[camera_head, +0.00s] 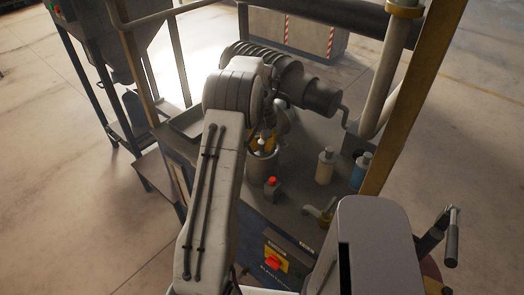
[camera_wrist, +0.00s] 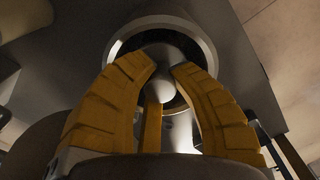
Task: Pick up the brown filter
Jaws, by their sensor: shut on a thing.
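My gripper (camera_wrist: 162,68) shows in the wrist view as thick yellow-brown fingers with ridged backs. They close around a pale grey, rounded thing (camera_wrist: 174,72), whose lower part shows between them. Behind it is a round opening with a bright rim (camera_wrist: 123,40). I cannot pick out a brown filter for certain in either view. Whether the held thing is inside the pot or above it I cannot tell.
On the dark top (camera_head: 300,215) stand a red-capped small can (camera_head: 271,188), a beige bottle (camera_head: 325,168) and a blue bottle (camera_head: 361,171). A ribbed grey machine part (camera_head: 270,62) rises behind my arm. A yellow post (camera_head: 412,100) stands at right.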

